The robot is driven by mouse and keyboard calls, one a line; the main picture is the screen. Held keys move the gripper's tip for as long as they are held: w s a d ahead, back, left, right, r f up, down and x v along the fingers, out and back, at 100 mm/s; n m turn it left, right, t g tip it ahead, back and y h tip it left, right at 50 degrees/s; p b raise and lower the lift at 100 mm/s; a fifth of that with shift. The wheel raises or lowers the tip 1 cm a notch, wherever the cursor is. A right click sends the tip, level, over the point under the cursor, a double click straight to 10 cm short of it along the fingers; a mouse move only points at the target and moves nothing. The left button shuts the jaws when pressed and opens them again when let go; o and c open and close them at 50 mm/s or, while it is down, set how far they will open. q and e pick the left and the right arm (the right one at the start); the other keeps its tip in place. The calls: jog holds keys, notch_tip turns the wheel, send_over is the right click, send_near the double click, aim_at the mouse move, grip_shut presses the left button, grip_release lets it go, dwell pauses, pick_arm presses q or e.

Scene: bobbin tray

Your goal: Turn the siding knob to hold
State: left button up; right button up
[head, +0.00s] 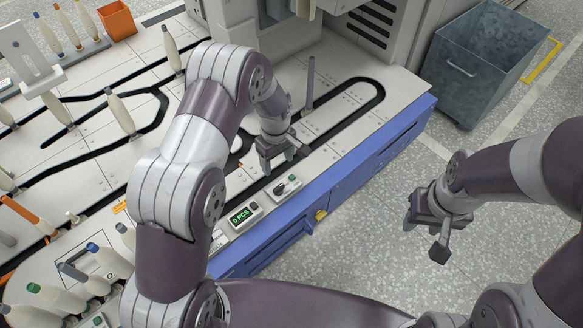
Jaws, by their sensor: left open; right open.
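A small pale control box (287,188) with a dark knob (281,189) on top sits near the front edge of the machine, right of the counter display. I take this as the siding knob; its markings and pointer direction are too small to read. My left gripper (284,163) is open and points down, just behind the box in the picture and apart from the knob. My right gripper (425,235) is open and empty over the floor, to the right of the machine.
A counter display (241,215) reading "0 PCS" stands left of the knob box. An upright grey post (310,82) rises behind my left gripper.

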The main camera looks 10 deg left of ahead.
aim_at(279, 187)
pick_arm(q)
notch_tip(279, 187, down, 12)
jog(key=b, duration=0.5)
jog(key=shift+s+f+b, duration=0.1)
jog(key=shift+f+b, duration=0.15)
jog(key=shift+b, duration=0.05)
jog(key=shift+r, duration=0.1)
jog(key=c, duration=1.1)
